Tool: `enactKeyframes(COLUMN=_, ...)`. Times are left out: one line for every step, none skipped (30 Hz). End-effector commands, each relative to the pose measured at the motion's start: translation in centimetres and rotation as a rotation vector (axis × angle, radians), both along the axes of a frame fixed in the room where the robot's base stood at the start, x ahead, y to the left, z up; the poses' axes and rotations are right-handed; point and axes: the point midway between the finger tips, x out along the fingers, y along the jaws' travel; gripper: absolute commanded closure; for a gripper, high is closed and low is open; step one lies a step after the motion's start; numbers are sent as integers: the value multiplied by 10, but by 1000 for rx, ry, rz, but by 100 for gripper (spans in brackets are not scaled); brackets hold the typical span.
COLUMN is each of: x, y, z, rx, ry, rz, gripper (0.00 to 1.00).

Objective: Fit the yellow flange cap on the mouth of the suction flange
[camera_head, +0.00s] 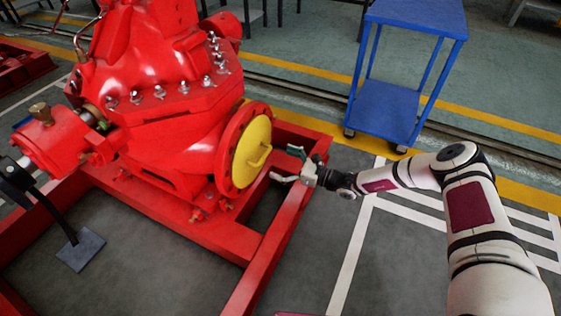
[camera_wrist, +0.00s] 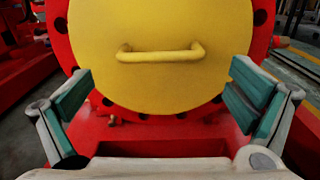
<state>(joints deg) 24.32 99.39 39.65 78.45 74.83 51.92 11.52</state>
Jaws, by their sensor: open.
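The yellow flange cap (camera_head: 252,152) is a round disc with a bar handle (camera_wrist: 160,53). It sits on the face of the red suction flange (camera_head: 229,158), covering the mouth, and the flange's bolt holes show around its edge. In the wrist view the cap (camera_wrist: 160,84) fills the upper middle, with the flange rim (camera_wrist: 262,22) behind it. My gripper (camera_head: 294,165) is just right of the cap, facing it. In the wrist view its two green-padded fingers (camera_wrist: 160,100) are wide apart with nothing between them, clear of the handle. Whether the cap is fully seated cannot be told.
The red pump body (camera_head: 150,120) stands on a red base frame (camera_head: 262,265), whose right-hand beam runs below my gripper. A blue trolley (camera_head: 388,112) stands at the back right. The grey floor right of the frame is clear.

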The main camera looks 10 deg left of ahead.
Motion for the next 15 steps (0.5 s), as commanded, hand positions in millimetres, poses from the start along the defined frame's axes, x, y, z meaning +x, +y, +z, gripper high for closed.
enactKeyframes(x=-1, y=-4, z=1, rx=0, ry=0, rz=-1, gripper=0)
enactKeyframes(x=-1, y=-6, z=1, rx=0, ry=0, rz=-1, gripper=0)
enactKeyframes(x=-2, y=-9, z=1, rx=0, ry=0, rz=-2, gripper=0)
enactKeyframes(x=-3, y=-11, z=1, rx=0, ry=0, rz=-2, gripper=0)
enactKeyframes(x=-4, y=-13, z=1, rx=0, ry=-1, rz=-1, gripper=0)
enactKeyframes(x=-5, y=-16, z=1, rx=0, ry=-1, rz=-1, gripper=0)
enactKeyframes(x=-6, y=-18, z=1, rx=0, ry=-1, rz=-1, gripper=0)
enactKeyframes(x=-7, y=-20, z=1, rx=0, ry=-1, rz=-1, gripper=0)
enactKeyframes(x=-8, y=-23, z=1, rx=-1, ry=-1, rz=-1, gripper=0)
enactKeyframes(x=-8, y=-25, z=1, rx=-1, ry=0, rz=-1, gripper=0)
enactKeyframes(x=-9, y=-27, z=1, rx=-1, ry=0, rz=-2, gripper=0)
enactKeyframes(x=-10, y=-30, z=1, rx=-1, ry=0, rz=-2, gripper=0)
enactKeyframes(x=-11, y=-32, z=1, rx=0, ry=0, rz=-2, gripper=0)
enactKeyframes(x=-11, y=-33, z=1, rx=0, ry=0, rz=-2, gripper=0)
enactKeyframes(x=-12, y=-36, z=1, rx=0, ry=0, rz=-1, gripper=0)
